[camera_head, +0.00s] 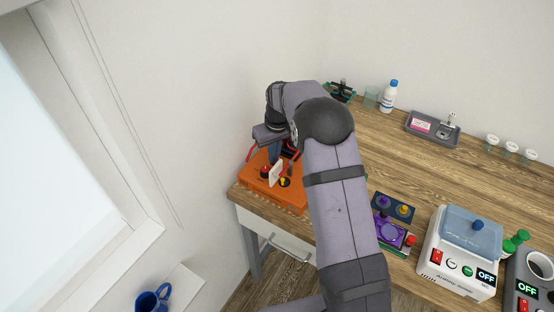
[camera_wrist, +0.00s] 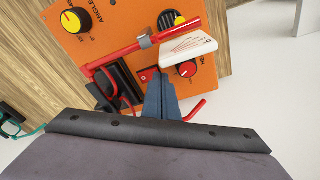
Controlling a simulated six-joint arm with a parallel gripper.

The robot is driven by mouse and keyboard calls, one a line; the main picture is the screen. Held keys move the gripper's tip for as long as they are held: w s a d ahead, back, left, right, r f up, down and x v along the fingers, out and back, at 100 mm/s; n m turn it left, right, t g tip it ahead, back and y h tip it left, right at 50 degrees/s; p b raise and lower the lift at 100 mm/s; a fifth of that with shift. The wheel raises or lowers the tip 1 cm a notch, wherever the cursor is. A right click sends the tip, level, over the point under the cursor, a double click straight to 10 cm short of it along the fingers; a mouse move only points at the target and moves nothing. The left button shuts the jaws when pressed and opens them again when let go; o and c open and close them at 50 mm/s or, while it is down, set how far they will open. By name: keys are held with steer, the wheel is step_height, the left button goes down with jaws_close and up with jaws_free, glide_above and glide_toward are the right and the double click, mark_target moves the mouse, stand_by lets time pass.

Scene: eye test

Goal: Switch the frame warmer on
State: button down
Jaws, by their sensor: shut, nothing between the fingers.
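Two devices with red rocker switches and displays reading OFF stand at the right front of the table in the head view. One is a white box (camera_head: 447,272) with a clear blue lid.
The orange box has knobs (camera_wrist: 76,20), a red bar (camera_wrist: 130,51) and a white card (camera_wrist: 188,46) around my fingers. A purple fixture (camera_head: 386,235), green-capped bottles (camera_head: 516,240), a grey tray (camera_head: 432,130) and a white bottle (camera_head: 388,97) share the wooden table. Its middle is clear.

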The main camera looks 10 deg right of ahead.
steer(key=shift+f+b, duration=0.35)
steer(key=shift+f, duration=0.25)
steer(key=shift+r, duration=0.15)
step_height(320, 180, up, 7)
steer(key=p, duration=0.5)
stand_by(0.6)
stand_by(0.4)
steer(key=s+m+g+b, duration=0.1)
steer(key=s+m+b, duration=0.1)
steer(key=s, duration=3.1)
steer(key=shift+r+m+g, duration=0.25)
steer(key=shift+m+g, duration=0.15)
steer(key=shift+m, duration=0.1)
